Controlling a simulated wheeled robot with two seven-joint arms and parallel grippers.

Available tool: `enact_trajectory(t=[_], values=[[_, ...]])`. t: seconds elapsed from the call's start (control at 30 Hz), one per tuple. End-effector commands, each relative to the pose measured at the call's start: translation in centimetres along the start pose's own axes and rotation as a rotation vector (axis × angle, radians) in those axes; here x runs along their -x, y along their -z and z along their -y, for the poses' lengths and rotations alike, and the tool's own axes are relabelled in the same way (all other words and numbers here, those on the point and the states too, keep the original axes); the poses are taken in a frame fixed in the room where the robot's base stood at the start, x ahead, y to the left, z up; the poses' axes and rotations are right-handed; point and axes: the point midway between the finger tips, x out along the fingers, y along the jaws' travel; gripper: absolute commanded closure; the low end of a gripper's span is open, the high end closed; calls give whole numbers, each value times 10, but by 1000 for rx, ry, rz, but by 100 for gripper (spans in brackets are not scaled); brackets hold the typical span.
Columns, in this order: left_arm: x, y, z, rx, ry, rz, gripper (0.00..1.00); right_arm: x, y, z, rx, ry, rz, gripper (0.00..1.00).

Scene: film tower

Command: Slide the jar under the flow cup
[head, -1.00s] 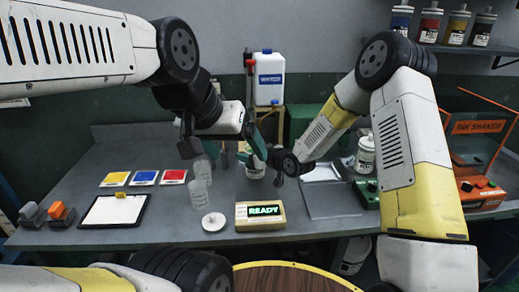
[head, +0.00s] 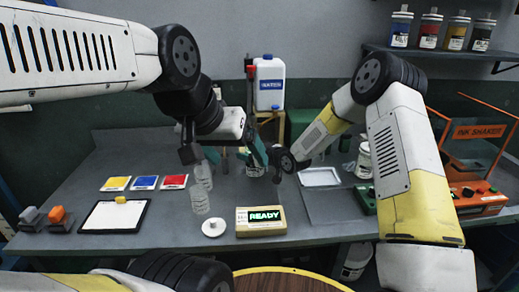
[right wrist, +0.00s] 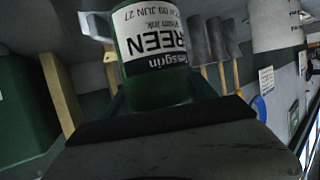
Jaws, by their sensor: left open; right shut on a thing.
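Two clear containers stand close together left of centre in the head view: the nearer clear jar (head: 200,202) and a clear vessel (head: 204,175) behind it. I cannot tell for certain which object is the flow cup. My left gripper (head: 235,157) is open above the bench, behind and right of the clear containers, and partly hides the area behind it. My right gripper (head: 269,161) is shut on a green ink jar (head: 254,171). In the right wrist view, the jar's label (right wrist: 152,35) reads GREEN upside down.
A scale reading READY (head: 262,220) and a round white lid (head: 213,228) are in front. Colour cards (head: 145,183) and a clipboard (head: 113,216) lie left. A white canister (head: 269,82) stands behind. The ink shaker (head: 480,195) and a green box (head: 365,197) are right.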

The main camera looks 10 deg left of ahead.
Motion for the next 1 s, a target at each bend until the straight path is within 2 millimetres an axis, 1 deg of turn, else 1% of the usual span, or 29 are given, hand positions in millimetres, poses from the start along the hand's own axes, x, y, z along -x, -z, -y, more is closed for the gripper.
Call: enact_trajectory(t=[0.8, 0.83, 0.93, 0.97, 1.0], values=[[0, 0, 0, 0, 0, 0, 13, -3, -2, -1, 1, 0, -3, 98], [0, 0, 0, 0, 0, 0, 13, -3, -2, -1, 1, 0, -3, 33], [0, 0, 0, 0, 0, 0, 13, -3, -2, -1, 1, 0, -2, 13], [0, 0, 0, 0, 0, 0, 13, -3, -2, -1, 1, 0, -2, 9], [0, 0, 0, 0, 0, 0, 13, -3, -2, -1, 1, 0, -2, 9]])
